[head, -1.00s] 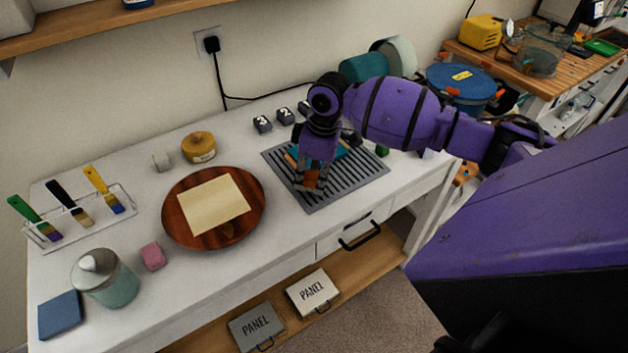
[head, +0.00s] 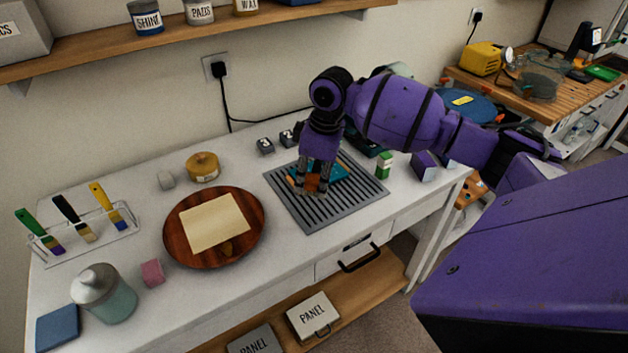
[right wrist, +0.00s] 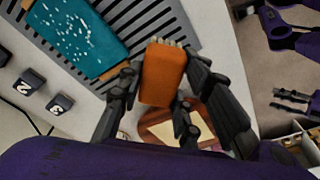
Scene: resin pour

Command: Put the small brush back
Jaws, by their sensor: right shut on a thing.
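My right gripper (head: 314,184) is shut on an orange, block-like thing (right wrist: 163,72) with a pale bristly edge, which looks like the small brush. It also shows as a small orange patch in the head view (head: 313,183). The gripper points down over the grey slotted mat (head: 342,215), beside a teal panel (head: 332,174) with white specks (right wrist: 78,35). I cannot tell whether the brush touches anything below. A wire rack (head: 130,230) at the left holds green, black and yellow-handled brushes. My left gripper (right wrist: 290,102) shows only in the right wrist view, with its fingers apart.
A round wooden board (head: 178,240) with a cream sheet lies left of the mat. A lidded jar (head: 112,300), pink block (head: 152,273), blue square (head: 58,326) and yellow tin (head: 202,167) stand around it.

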